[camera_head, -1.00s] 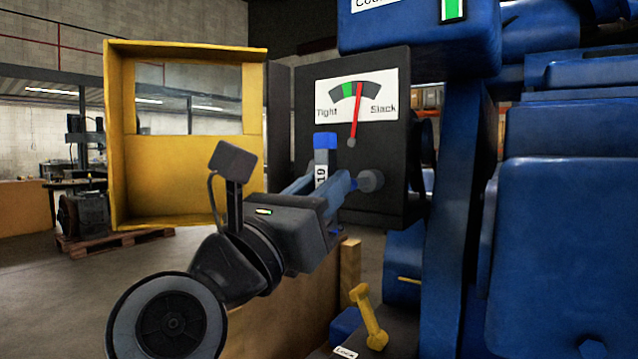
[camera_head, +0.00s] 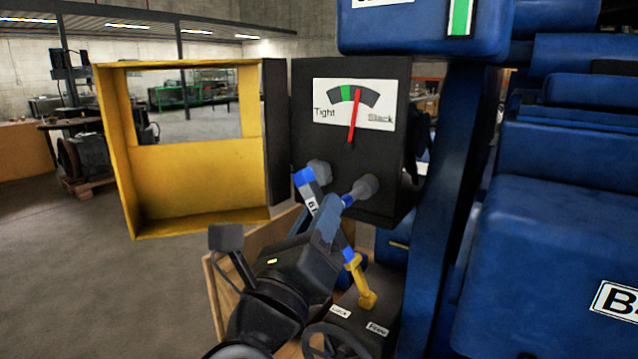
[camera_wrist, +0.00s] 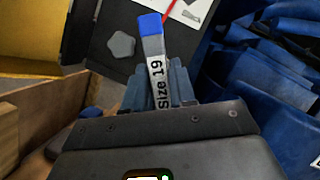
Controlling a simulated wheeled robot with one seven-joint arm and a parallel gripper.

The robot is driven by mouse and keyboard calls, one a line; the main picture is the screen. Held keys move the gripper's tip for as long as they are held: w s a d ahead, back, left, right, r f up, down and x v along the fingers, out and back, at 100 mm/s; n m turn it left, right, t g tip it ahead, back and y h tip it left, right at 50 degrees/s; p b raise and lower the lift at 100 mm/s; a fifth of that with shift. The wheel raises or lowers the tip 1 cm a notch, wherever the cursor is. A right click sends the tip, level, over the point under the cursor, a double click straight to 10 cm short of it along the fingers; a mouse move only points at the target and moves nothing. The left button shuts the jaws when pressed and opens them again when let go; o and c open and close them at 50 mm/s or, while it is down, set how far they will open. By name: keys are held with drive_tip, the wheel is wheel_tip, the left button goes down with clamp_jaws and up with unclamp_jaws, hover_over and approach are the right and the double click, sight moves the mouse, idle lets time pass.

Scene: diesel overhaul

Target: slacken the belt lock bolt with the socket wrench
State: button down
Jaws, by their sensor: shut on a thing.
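My gripper (camera_head: 325,228) is shut on the socket wrench (camera_head: 311,203), a bar with a blue end and a white size 19 label. The wrench also shows in the wrist view (camera_wrist: 154,55), rising from between my fingers. In the head view its blue end leans up and left. It appears close to the left grey bolt head (camera_head: 319,170) on the black box; contact cannot be told. A second grey bolt head (camera_head: 366,185) is to the right, with a short blue-and-grey shaft in front of it. Whether the wrench is seated on a bolt cannot be told.
The black box (camera_head: 390,160) carries a Tight–Slack dial (camera_head: 353,104), its red needle right of the green band. Its yellow cover (camera_head: 195,185) stands open leftward. A yellow lever (camera_head: 360,280) is below, near Lock and Free labels. Blue engine parts (camera_head: 560,240) crowd the right.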

drive_tip(key=shift+r+n+g+y+p, duration=0.2)
drive_tip(key=shift+n+y+p, duration=0.55)
drive_tip(key=shift+n+p, duration=1.85)
drive_tip(key=shift+r+n+g+y+p, duration=0.15)
drive_tip(key=shift+n+y+p, duration=0.65)
drive_tip(key=shift+p, duration=3.55)
drive_tip(key=shift+f+n+b, duration=0.3)
drive_tip(key=shift+n+b, duration=0.1)
drive_tip(key=n, duration=0.2)
drive_tip(key=n+g+y, duration=0.1)
drive_tip(key=n, duration=0.1)
drive_tip(key=shift+g, duration=0.25)
drive_tip(key=n+g, duration=0.1)
drive_tip(key=n, duration=0.3)
drive_tip(key=shift+f+n+g, duration=0.15)
drive_tip(key=shift+n+g, duration=0.15)
drive_tip(key=shift+g, duration=0.1)
drive_tip(key=shift+a, duration=0.1)
drive_tip(key=c, duration=1.5)
unclamp_jaws()
drive_tip(key=shift+y, duration=0.25)
clamp_jaws()
